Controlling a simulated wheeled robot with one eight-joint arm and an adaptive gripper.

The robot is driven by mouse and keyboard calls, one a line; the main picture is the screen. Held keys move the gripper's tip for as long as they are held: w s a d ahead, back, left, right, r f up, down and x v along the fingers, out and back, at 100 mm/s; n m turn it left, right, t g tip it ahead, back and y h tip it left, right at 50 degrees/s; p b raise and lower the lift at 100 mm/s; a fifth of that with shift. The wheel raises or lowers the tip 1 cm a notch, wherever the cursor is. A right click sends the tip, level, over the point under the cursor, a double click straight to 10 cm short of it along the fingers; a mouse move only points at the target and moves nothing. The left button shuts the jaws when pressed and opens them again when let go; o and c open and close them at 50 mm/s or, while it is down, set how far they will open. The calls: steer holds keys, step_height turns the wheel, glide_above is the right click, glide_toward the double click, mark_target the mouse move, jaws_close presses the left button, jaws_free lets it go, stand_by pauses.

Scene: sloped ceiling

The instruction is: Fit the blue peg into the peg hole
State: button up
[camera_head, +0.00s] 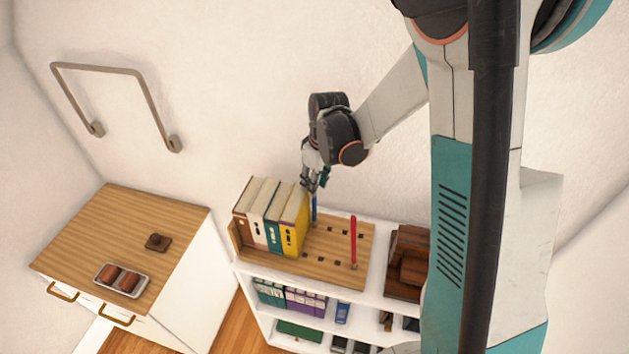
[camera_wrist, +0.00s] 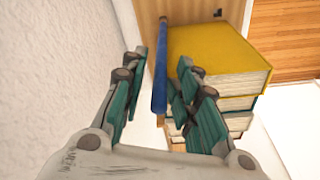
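The blue peg (camera_head: 314,210) stands upright at the back of the wooden peg board (camera_head: 320,275), beside the yellow book. In the wrist view the blue peg (camera_wrist: 160,75) runs between the two fingers, with a visible gap on each side. My gripper (camera_head: 314,182) is open around the upper part of the peg, and it also shows open in the wrist view (camera_wrist: 161,62). The board has rows of small dark square holes. A red peg (camera_head: 353,242) stands upright toward its right side. I cannot tell whether the blue peg's lower end sits in a hole.
A row of books with a yellow one (camera_head: 293,225) stands on the board's left part, close beside the blue peg. The wall is right behind. A dark wooden object (camera_head: 408,262) is to the right on the white shelf (camera_head: 376,280). A wood-topped cabinet (camera_head: 125,220) stands left.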

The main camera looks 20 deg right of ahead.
steer(key=shift+r, duration=0.1)
step_height(320, 180, up, 12)
steer(key=s+d, duration=0.1)
steer(key=s, duration=0.1)
steer(key=s+r+m+t, duration=0.3)
steer(key=s+r, duration=0.1)
steer(key=s, duration=0.5)
steer(key=s+a+r+m+t+h, duration=0.1)
steer(key=s+r+m+t, duration=0.1)
steer(key=s, duration=0.8)
step_height(320, 180, up, 2)
steer(key=shift+s+m+t+p, duration=0.2)
steer(key=shift+m+t+p, duration=0.25)
steer(key=shift+m, duration=0.45)
